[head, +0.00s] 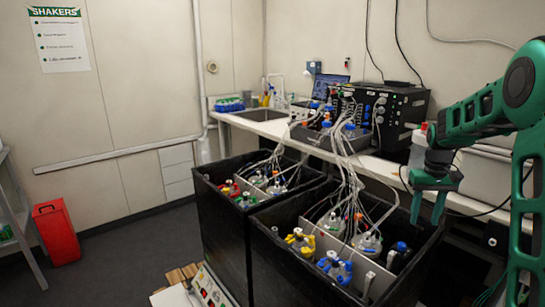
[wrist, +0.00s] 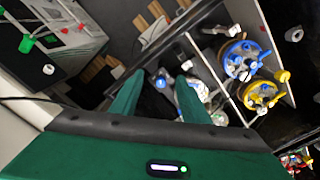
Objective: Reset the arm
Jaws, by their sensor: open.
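My green arm reaches in from the right in the head view, and my gripper (head: 428,205) hangs fingers down beside the right end of the near black shaker box (head: 262,262). In the wrist view my gripper (wrist: 155,90) is open, with its two green fingers apart and nothing held between them.
A second black box (head: 215,205) with tubed vessels stands farther back. The counter (head: 265,127) holds a black control unit (head: 395,110) with many tubes running down. A red container (head: 57,232) and a shelf stand at the left. The grey floor (head: 130,250) between is mostly clear.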

